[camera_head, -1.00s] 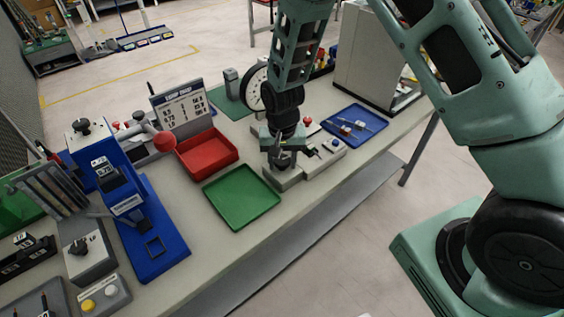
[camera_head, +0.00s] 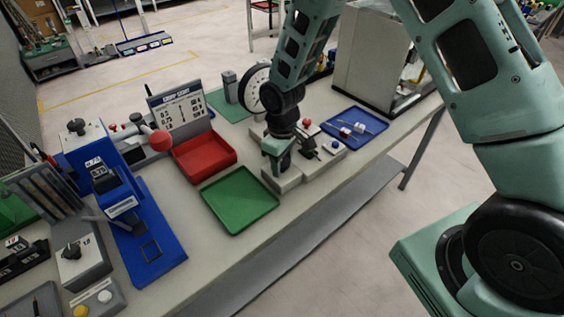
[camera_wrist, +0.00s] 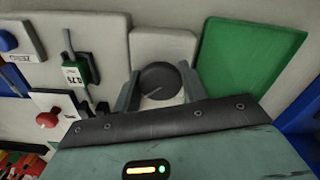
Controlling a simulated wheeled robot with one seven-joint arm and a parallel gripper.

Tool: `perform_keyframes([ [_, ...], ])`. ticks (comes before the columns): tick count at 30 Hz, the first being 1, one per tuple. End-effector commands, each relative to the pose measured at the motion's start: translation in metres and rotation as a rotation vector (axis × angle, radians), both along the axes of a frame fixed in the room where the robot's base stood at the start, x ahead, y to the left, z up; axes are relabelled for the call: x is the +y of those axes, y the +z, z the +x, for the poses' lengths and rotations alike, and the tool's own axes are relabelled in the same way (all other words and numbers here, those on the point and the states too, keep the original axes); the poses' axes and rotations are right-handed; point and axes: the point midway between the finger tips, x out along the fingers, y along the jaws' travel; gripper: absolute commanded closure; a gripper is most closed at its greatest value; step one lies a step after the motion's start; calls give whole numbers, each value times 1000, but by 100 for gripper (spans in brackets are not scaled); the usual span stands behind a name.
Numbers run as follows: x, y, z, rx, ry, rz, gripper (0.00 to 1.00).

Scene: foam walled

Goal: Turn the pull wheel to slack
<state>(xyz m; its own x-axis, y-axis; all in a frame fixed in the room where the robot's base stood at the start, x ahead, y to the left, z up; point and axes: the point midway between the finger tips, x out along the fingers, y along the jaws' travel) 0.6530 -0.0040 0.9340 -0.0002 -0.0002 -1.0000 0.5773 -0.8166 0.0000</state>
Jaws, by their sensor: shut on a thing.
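The pull wheel (camera_wrist: 158,78) is a dark, round, ridged knob with a pale line on its face. It sits on a light grey block (camera_wrist: 165,42) in the wrist view. My gripper (camera_wrist: 160,70) is shut on the wheel, one finger on each side. In the head view my gripper (camera_head: 280,170) points down onto the grey fixture (camera_head: 318,165) and hides the wheel. I cannot read any slack mark beside the wheel.
A green tray (camera_head: 240,200) and a red tray (camera_head: 205,158) lie left of the fixture. A blue tray (camera_head: 354,128) lies to its right.

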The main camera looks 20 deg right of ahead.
Motion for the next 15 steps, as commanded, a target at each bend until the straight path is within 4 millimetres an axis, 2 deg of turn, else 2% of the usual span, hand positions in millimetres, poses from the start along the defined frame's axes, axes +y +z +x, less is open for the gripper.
perform_keyframes([
  [15,-1,2,2,-3,482,0,80],
])
